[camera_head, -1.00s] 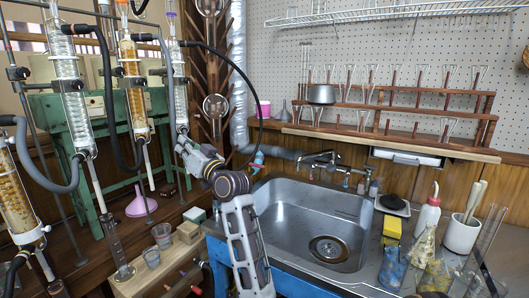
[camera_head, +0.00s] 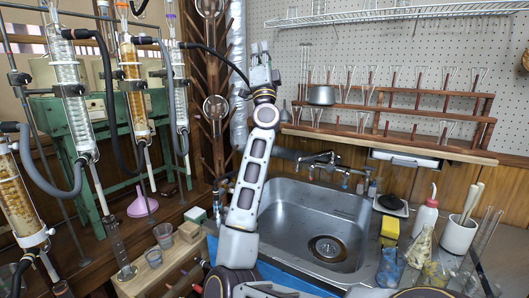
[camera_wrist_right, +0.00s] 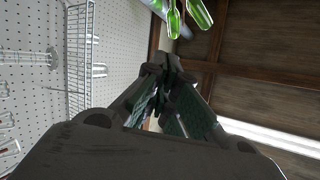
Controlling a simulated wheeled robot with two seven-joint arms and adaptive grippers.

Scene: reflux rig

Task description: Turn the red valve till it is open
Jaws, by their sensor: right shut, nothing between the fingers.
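My right gripper (camera_head: 259,48) is raised high in front of the pegboard wall, left of the glassware shelves, with its fingers pointing up. In the right wrist view the fingers (camera_wrist_right: 165,68) come together at their tips and hold nothing. I cannot make out the red valve in either current view. My right forearm covers the spot left of the sink tap where a small red and blue fitting showed earlier. The valve's setting cannot be seen. My left gripper is not in view.
The steel sink (camera_head: 312,222) with its dark tap (camera_head: 318,161) lies right of my arm. Glass condensers (camera_head: 70,88) with hoses stand on the left. A black hose (camera_head: 218,52) runs toward my right gripper. A wire shelf (camera_head: 390,12) hangs at upper right.

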